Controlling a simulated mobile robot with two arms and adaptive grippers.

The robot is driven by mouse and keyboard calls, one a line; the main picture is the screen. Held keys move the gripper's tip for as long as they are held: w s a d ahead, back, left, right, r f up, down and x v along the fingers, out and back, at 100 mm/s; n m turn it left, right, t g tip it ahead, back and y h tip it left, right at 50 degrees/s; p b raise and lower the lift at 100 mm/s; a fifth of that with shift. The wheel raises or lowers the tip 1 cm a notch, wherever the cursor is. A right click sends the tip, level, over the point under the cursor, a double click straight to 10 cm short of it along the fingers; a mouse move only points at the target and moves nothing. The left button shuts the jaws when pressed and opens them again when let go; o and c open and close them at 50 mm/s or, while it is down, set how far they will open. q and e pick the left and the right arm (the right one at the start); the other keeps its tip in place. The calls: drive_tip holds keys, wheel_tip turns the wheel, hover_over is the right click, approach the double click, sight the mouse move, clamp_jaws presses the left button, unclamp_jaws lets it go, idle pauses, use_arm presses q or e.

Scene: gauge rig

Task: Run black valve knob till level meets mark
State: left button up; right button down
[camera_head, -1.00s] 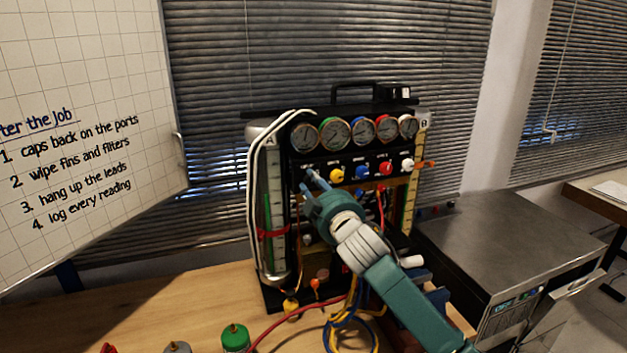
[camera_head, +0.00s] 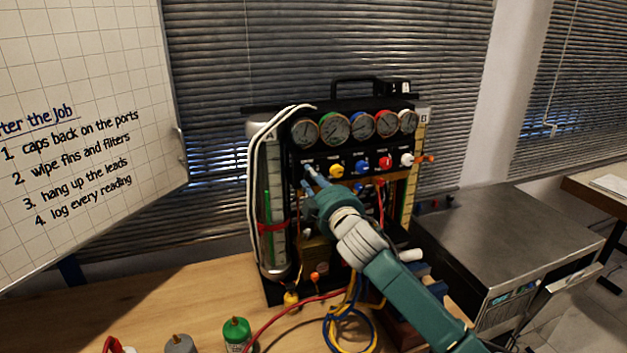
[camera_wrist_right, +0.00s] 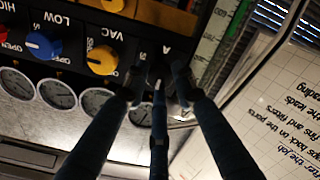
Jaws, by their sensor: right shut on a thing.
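My right gripper (camera_head: 309,173) is at the left end of the row of valve knobs on the gauge rig (camera_head: 345,151). Its fingers are closed in around the black valve knob, which they almost wholly hide. In the right wrist view the fingertips (camera_wrist_right: 158,88) meet beside the yellow knob (camera_wrist_right: 102,60). The sight tube A (camera_head: 268,210) stands upright at the rig's left side, with a green strip and a scale. A red band (camera_head: 272,228) crosses it, below the top of the green. My left gripper is not in view.
Yellow (camera_head: 336,171), blue (camera_head: 361,167), red (camera_head: 385,162) and white (camera_head: 407,159) knobs sit right of the gripper. Dial gauges are above. Coiled hoses (camera_head: 347,325) and a green canister (camera_head: 236,335) are on the wooden bench. A metal-topped unit (camera_head: 510,235) stands at right.

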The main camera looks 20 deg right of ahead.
drive_tip(key=c, duration=1.4)
unclamp_jaws()
drive_tip(key=s, duration=1.2)
drive_tip(key=shift+d, duration=0.15)
